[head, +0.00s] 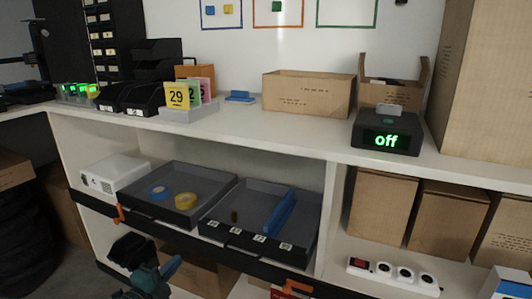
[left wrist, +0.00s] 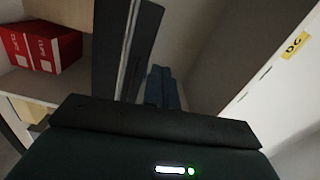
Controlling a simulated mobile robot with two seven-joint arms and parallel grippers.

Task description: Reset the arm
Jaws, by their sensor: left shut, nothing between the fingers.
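My left gripper (head: 128,248) is low at the left of the head view, in front of the shelf unit and below the tray shelf. My right gripper is not in view.
Two grey trays (head: 151,209) (head: 223,238) sit on the shelf above my left gripper. A cardboard box (head: 205,277) stands behind and below it. A red box (left wrist: 40,47) lies on a shelf in the left wrist view. The counter (head: 250,128) holds bins, boxes and an "off" display (head: 386,139).

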